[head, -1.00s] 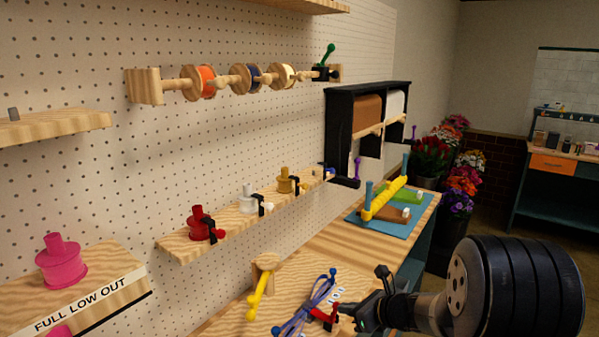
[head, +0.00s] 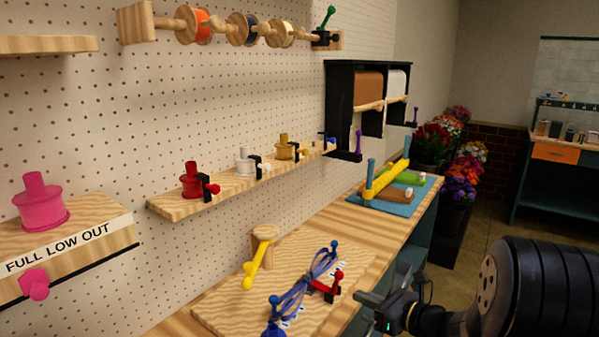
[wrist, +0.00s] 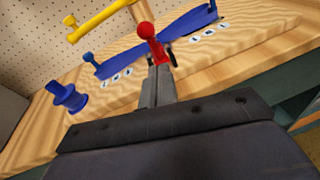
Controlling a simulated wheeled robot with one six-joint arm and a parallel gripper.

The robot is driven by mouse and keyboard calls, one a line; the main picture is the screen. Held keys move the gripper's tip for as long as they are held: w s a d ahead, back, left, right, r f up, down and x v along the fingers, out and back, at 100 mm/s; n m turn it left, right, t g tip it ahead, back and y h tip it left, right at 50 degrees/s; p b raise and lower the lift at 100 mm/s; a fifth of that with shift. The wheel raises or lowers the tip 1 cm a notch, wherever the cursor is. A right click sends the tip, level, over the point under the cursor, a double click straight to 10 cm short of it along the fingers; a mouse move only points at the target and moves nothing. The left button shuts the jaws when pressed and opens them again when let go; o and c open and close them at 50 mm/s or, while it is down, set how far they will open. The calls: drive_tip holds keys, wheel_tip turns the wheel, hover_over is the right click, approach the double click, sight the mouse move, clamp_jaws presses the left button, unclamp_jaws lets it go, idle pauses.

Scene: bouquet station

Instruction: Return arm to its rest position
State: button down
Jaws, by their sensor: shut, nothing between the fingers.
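My gripper (head: 364,299) is shut and empty at the front edge of the bench, to the right of the red-handled clamp (head: 324,290) in the head view. A small gap shows between them there. In the wrist view its shut fingers (wrist: 158,85) point toward the red ball knob (wrist: 146,31), which appears just beyond the tips. A bundle of blue-violet stems or ties (head: 305,285) lies on the wooden board (head: 225,299), with blue knobs at its ends. A yellow lever (head: 257,265) leans by a wooden post (head: 264,238).
A pegboard shelf (head: 165,205) holds red, white and yellow spools. A rod above carries ribbon rolls (head: 241,30). A blue mat (head: 395,207) with a yellow roller stands farther along the bench. Flower buckets (head: 450,222) stand beyond. Open floor (head: 480,235) lies to the right.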

drive_tip(key=f+t+y+b, duration=0.1)
drive_tip(key=b, duration=0.1)
drive_tip(key=f+t+y+b, duration=0.1)
drive_tip(key=b, duration=0.2)
drive_tip(key=f+b, duration=0.1)
drive_tip(key=b, duration=0.2)
drive_tip(key=shift+s+d+f+m+t+y, duration=0.2)
drive_tip(key=shift+d+f+m+t+y, duration=0.1)
drive_tip(key=shift+t+y, duration=0.1)
drive_tip(key=shift+a+r, duration=0.1)
drive_tip(key=shift+r, duration=0.1)
